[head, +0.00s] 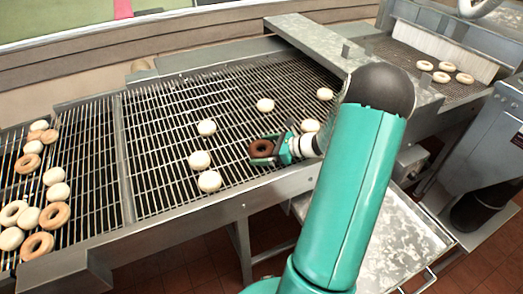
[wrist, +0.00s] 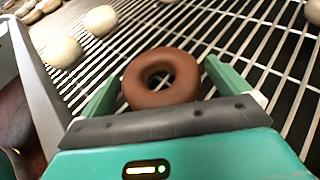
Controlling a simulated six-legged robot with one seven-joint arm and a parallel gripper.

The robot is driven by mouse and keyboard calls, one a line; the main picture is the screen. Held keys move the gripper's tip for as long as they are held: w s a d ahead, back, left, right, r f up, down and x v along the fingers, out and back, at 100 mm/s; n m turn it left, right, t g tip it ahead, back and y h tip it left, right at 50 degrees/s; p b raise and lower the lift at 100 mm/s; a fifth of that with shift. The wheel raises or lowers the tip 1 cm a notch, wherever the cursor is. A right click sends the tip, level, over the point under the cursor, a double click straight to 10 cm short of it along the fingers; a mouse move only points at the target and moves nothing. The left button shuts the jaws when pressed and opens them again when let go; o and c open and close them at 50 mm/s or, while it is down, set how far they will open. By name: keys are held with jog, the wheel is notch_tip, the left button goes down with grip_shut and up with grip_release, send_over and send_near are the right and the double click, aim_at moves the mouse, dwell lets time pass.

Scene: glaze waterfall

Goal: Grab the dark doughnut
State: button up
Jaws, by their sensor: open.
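The dark doughnut (head: 261,149) is a brown ring on the wire conveyor in the head view, near its front edge. It also shows in the wrist view (wrist: 183,91), lying between the two green fingers. My gripper (head: 264,151) is open around the dark doughnut, with one finger on each side. In the wrist view my gripper (wrist: 160,82) shows a small gap to the doughnut at the left finger; the right finger is very close to it, and I cannot tell whether it touches.
Pale round doughnuts (head: 200,160) lie left of my gripper and farther back on the wire conveyor (head: 160,130). More pale and tan doughnuts (head: 53,215) crowd the left end. The metal side rail (head: 180,219) runs along the front. A metal cover (head: 315,48) spans the belt behind.

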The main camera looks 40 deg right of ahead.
jog(key=c, duration=0.9)
jog(key=shift+r, duration=0.15)
